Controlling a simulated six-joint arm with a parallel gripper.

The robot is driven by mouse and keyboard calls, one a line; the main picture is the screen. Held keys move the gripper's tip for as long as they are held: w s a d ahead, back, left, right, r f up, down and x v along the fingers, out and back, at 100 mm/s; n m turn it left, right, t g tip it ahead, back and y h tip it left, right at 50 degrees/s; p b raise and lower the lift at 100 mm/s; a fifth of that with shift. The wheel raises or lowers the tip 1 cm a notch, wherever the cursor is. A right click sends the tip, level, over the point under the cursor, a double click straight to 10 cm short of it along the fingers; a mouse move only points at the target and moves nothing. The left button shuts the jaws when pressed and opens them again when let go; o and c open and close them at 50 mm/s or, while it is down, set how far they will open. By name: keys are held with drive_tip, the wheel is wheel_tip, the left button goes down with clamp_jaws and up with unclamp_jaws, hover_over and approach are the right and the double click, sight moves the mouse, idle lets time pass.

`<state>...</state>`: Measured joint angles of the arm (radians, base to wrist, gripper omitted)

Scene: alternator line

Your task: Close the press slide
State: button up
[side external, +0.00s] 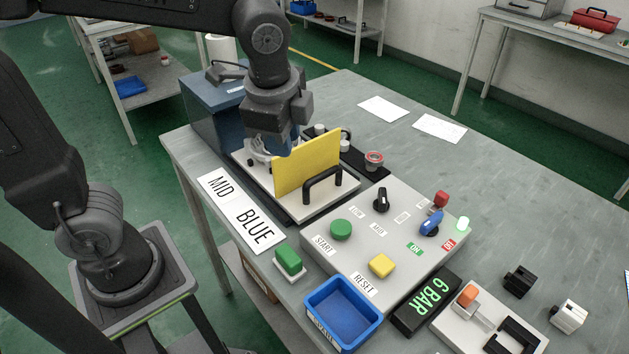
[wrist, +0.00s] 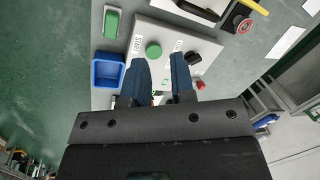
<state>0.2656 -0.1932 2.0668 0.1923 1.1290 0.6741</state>
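The press slide (side external: 335,201) is a pale plate carrying an upright yellow panel (side external: 306,162) and a black bar handle (side external: 322,184) at its front. It sits on a dark rail, extended forward from the blue press housing (side external: 212,108). My gripper (side external: 288,148) points down just behind the yellow panel, which partly hides its blue fingers. In the wrist view my gripper (wrist: 160,60) has its two blue fingers apart, with nothing between them. A black bar, likely the handle, shows at the top of the wrist view (wrist: 198,9). The gripper is apart from it.
In front of the slide is a control panel (side external: 400,255) with a green start button (side external: 341,229), a yellow reset button (side external: 382,265) and knobs. A blue bin (side external: 341,333) and pressure display (side external: 427,303) stand nearer. A red-ringed button (side external: 374,159) is right of the slide. The table's right side is mostly clear.

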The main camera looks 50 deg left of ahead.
drive_tip(key=w+d+f+m, duration=0.1)
drive_tip(key=d+m, duration=0.1)
drive_tip(key=w+d+f+m+g+y, duration=0.1)
drive_tip(key=w+m, duration=0.1)
drive_tip(key=m, duration=0.1)
drive_tip(key=w+d+f+m+y, duration=0.1)
drive_tip(key=w+d+m, duration=0.1)
drive_tip(key=shift+d+f+g, duration=0.3)
drive_tip(key=shift+d, duration=0.05)
clamp_jaws()
drive_tip(key=shift+m, duration=0.6)
drive_tip(key=x, duration=0.9)
drive_tip(key=shift+w+f, duration=0.2)
drive_tip(key=shift+f, duration=0.1)
drive_tip(key=shift+w+a+f, duration=0.1)
drive_tip(key=shift+a+f, duration=0.1)
drive_tip(key=shift+a, duration=0.5)
drive_tip(key=shift+w+a+f, duration=0.15)
drive_tip(key=shift+a+f, duration=0.05)
drive_tip(key=shift+a, duration=0.45)
drive_tip(key=shift+w+a+f, duration=0.1)
drive_tip(key=shift+a+f, duration=0.1)
drive_tip(key=shift+a, duration=0.5)
